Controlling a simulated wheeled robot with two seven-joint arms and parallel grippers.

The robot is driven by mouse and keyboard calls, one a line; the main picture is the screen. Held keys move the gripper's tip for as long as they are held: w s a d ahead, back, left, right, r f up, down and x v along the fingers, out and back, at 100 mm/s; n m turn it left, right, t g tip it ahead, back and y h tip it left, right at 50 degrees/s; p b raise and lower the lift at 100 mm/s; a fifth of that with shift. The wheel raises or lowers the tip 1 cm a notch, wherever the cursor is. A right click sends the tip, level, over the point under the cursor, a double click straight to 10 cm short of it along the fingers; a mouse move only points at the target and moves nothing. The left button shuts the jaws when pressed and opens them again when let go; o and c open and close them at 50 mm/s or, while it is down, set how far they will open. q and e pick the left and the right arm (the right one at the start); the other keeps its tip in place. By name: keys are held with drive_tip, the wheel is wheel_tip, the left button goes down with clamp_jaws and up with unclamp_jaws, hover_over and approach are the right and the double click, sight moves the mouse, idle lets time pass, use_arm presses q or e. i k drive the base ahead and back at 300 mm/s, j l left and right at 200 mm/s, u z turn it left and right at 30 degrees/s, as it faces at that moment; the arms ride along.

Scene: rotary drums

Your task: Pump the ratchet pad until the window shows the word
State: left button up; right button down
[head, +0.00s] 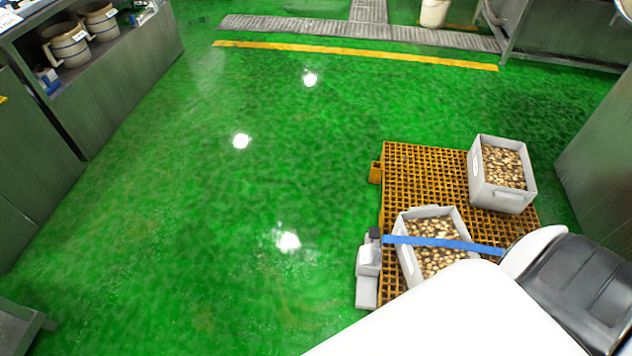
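No ratchet pad and no window with a word can be made out in the head view. The view looks down on a green floor. Neither my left gripper nor my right gripper shows. A large plain white shape fills the bottom right and hides what lies behind it; I cannot tell what it is.
An orange grid pallet (425,163) at right bears two grey crates, an upper one (500,198) and a lower one (407,262), both filled with small brownish pieces. A blue strip (440,242) crosses the lower crate. Cabinets (120,90) stand at left. The middle floor is clear.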

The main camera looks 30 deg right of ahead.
sight(374, 232)
drive_tip(key=i+j+u, duration=0.2)
drive_tip(key=i, duration=0.2)
drive_tip(key=i+j+u, duration=0.15)
drive_tip(key=i, duration=0.3)
drive_tip(key=i+z, duration=0.25)
drive_tip(key=z, duration=0.2)
drive_tip(key=i+z, duration=0.25)
drive_tip(key=z, duration=0.2)
drive_tip(key=i+j+z, duration=0.2)
drive_tip(key=z, duration=0.25)
drive_tip(key=i+l+z, duration=0.2)
drive_tip(key=z, duration=0.2)
drive_tip(key=i+z, duration=0.4)
drive_tip(key=i+l+z, duration=0.1)
drive_tip(key=z, duration=0.3)
drive_tip(key=i+j+z, duration=0.1)
drive_tip(key=i+z, duration=0.3)
drive_tip(key=k+l, duration=0.05)
drive_tip(key=k, duration=0.05)
